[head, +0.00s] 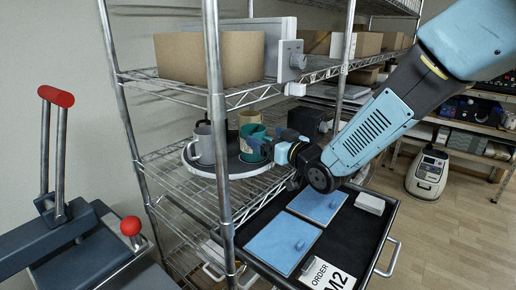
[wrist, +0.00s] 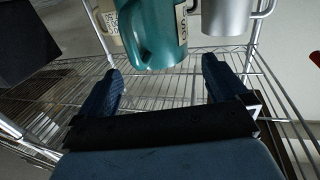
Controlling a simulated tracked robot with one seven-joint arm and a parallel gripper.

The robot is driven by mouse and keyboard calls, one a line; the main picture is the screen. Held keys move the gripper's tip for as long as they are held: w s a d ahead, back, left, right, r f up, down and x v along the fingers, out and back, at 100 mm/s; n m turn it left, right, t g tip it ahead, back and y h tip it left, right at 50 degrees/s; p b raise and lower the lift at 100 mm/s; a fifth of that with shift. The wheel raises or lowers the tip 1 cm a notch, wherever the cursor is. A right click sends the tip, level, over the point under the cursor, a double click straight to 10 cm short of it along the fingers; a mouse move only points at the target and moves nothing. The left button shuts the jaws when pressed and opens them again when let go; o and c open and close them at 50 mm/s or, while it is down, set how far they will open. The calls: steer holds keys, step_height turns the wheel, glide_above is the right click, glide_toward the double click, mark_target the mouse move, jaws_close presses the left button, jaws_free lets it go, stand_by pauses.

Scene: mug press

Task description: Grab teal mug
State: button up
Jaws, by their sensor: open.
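The teal mug (head: 250,155) stands on a round dark tray (head: 222,172) on the middle wire shelf. My gripper (head: 268,147) is at its right side in the head view and hides part of it. In the wrist view, the open fingers (wrist: 162,68) point at the teal mug (wrist: 158,32), with its handle facing me. The mug lies ahead, between the lines of the two fingers. I cannot tell whether a fingertip touches it. Nothing is held.
A grey mug (head: 204,142) and a tan mug (head: 249,117) stand close to the teal one. A shelf post (head: 216,100) rises in front. Cardboard boxes (head: 208,58) sit on the shelf above. A black drawer tray (head: 345,232) with blue panels lies below my arm.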

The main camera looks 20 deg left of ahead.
mark_target(261, 133)
steer(key=x, duration=0.5)
steer(key=shift+s, duration=0.1)
steer(key=c, duration=1.5)
steer(key=shift+c, duration=0.4)
steer(key=shift+r, duration=0.15)
